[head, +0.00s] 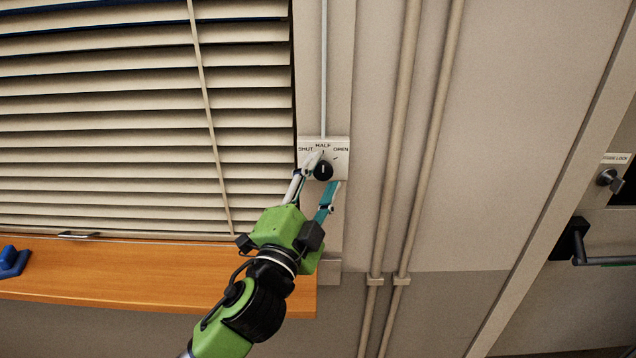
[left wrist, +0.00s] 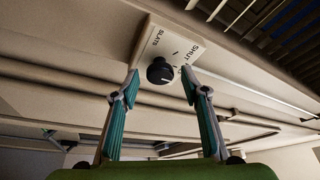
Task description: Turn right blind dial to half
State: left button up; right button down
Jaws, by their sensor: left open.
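The blind dial is a round black knob (head: 323,171) on a white plate (head: 341,167) marked SHUT, HALF and OPEN, right of the window blind. Its white line looks upright, toward HALF. My left gripper (head: 325,175) is open, with one fingertip at the knob's upper left and the other at its lower right. In the left wrist view, the knob (left wrist: 159,71) shows between the tips of the open left gripper (left wrist: 160,74), and I see no clear contact. The plate (left wrist: 172,42) there shows SHUT and SLATS. My right gripper is not in view.
The blind (head: 120,120) has tilted slats with gaps. An orange wooden sill (head: 170,275) lies below it, with a blue object (head: 12,262) at its left end. Two vertical pipes (head: 410,150) run right of the plate. A door handle (head: 590,258) is at far right.

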pick_arm(q)
jog(key=v, duration=1.2)
